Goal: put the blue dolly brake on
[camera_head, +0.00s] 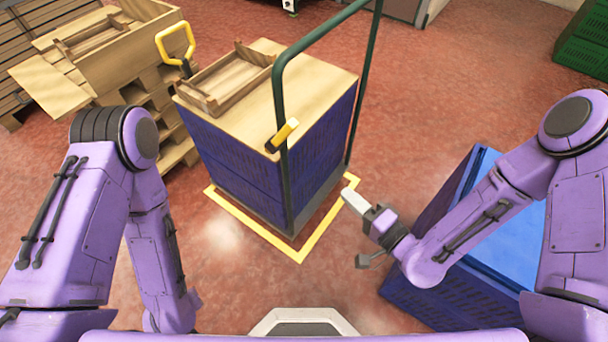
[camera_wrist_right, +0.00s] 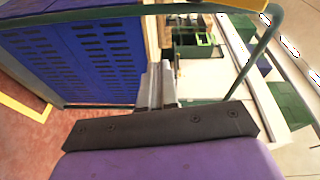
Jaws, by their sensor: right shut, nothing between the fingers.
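The dolly has a tall dark green push handle (camera_head: 278,95) and carries stacked blue crates (camera_head: 325,150) with a wooden board (camera_head: 330,75) on top. A lever with a yellow grip (camera_head: 287,132) and black end sits on the handle's left post, tilted up to the right. My right gripper (camera_head: 350,200) is shut and empty, right of the dolly and apart from the lever. In the right wrist view the shut fingers (camera_wrist_right: 156,88) have blue crates (camera_wrist_right: 85,60) to their left and the green handle (camera_wrist_right: 262,50) curving at right. My left gripper is out of view.
Yellow floor tape (camera_head: 262,232) surrounds the dolly. A blue crate stack (camera_head: 420,245) stands at right under my right arm. Wooden boxes on pallets (camera_head: 110,50) and a yellow handle (camera_head: 175,42) are at back left.

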